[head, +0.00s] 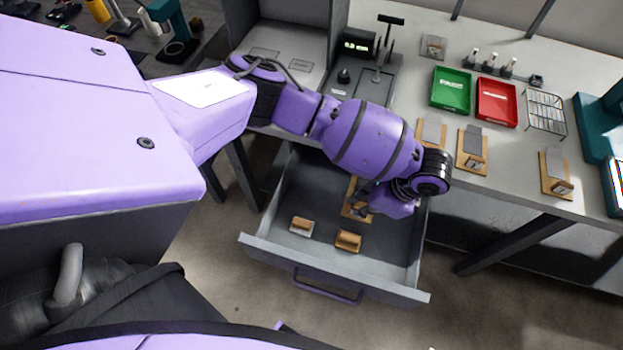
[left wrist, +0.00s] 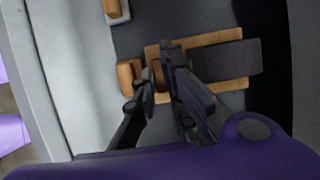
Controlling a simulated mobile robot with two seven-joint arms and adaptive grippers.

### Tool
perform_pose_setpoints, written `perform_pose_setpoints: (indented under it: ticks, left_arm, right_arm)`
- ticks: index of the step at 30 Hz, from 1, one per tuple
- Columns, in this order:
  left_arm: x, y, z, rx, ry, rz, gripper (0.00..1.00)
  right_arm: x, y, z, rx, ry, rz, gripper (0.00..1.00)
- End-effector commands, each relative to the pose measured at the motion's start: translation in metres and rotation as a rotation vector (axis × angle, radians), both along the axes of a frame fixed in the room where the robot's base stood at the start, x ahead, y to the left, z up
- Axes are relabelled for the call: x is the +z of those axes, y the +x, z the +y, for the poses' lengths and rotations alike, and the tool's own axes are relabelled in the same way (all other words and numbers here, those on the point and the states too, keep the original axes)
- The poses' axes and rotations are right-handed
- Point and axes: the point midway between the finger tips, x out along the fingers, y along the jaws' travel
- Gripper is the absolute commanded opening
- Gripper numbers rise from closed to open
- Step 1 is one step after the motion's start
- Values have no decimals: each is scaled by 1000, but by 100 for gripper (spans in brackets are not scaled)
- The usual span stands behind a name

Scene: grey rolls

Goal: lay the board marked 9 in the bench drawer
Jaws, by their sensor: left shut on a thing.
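A wooden board with a dark grey piece on it (head: 349,208) is inside the open bench drawer (head: 405,262), partly hidden by my arm. In the left wrist view the board (left wrist: 215,39) lies low over or on the drawer floor; I cannot tell if it touches. My left gripper (head: 372,207) reaches down into the drawer. The board's number cannot be read. My right gripper is in neither view.
Two small wood-and-grey pieces (head: 301,227) (head: 348,241) lie in the drawer's front part. Several similar boards (head: 472,161) lie on the bench top, with a green tray (head: 451,91), a red tray (head: 496,103) and a wire rack (head: 545,112) behind.

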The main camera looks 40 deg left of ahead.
Motion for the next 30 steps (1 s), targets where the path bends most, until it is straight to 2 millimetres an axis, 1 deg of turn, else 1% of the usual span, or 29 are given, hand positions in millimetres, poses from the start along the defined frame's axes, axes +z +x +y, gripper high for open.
perform_pose_setpoints:
  ticks: [1, 5, 10, 12, 15, 27, 28, 30]
  left_arm:
    - [-5, 0, 4, 1, 0, 1, 0]
    - [-12, 0, 10, 1, 0, 1, 0]
    - [-33, -1, 28, 3, 3, 2, 0]
    - [-47, -1, 24, 1, -1, 3, 0]
    - [-57, -1, 24, 1, 0, 1, 0]
    - [-61, 1, 23, 0, -1, -3, 0]
    - [-60, 1, 23, 0, -2, -3, 13]
    - [-60, 1, 23, 0, -2, -4, 22]
  right_arm:
    - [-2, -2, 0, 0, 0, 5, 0]
    - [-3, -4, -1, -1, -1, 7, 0]
    - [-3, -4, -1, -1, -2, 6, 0]
    - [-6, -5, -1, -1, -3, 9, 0]
    - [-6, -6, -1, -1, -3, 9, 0]
    - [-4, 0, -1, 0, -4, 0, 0]
    - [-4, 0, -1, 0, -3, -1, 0]
    - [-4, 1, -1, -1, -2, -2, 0]
